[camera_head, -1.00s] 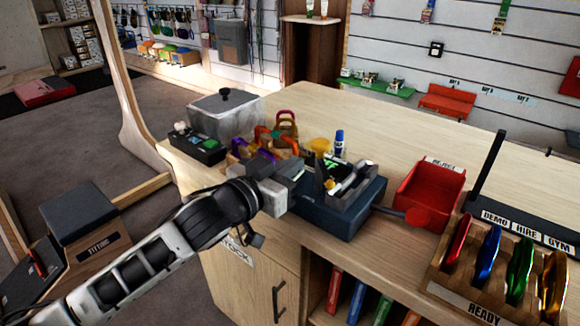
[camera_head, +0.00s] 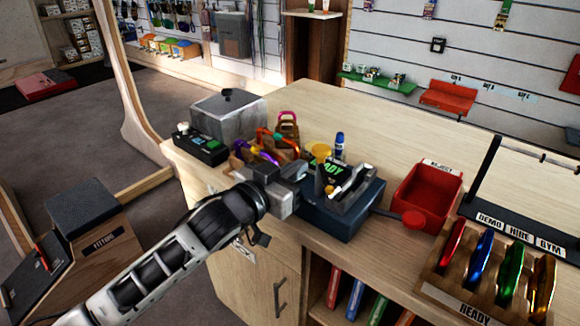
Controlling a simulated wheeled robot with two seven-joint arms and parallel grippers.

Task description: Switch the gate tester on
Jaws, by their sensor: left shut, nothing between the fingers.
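The gate tester (camera_head: 350,217) is a dark blue box near the front edge of the wooden counter. Its tilted screen shows green lettering, partly hidden, ending in "ADY". A grey fixture and a small yellow part sit on its top, and a lever with a red round end (camera_head: 413,219) sticks out to the right. My left gripper (camera_head: 299,171) is shut and empty, just left of the tester and close to its left side. It hides part of that side; I cannot tell whether it touches. My right gripper is not in view.
A red reject tray (camera_head: 425,198) and a READY rack (camera_head: 480,270) stand right. The back of the counter is clear.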

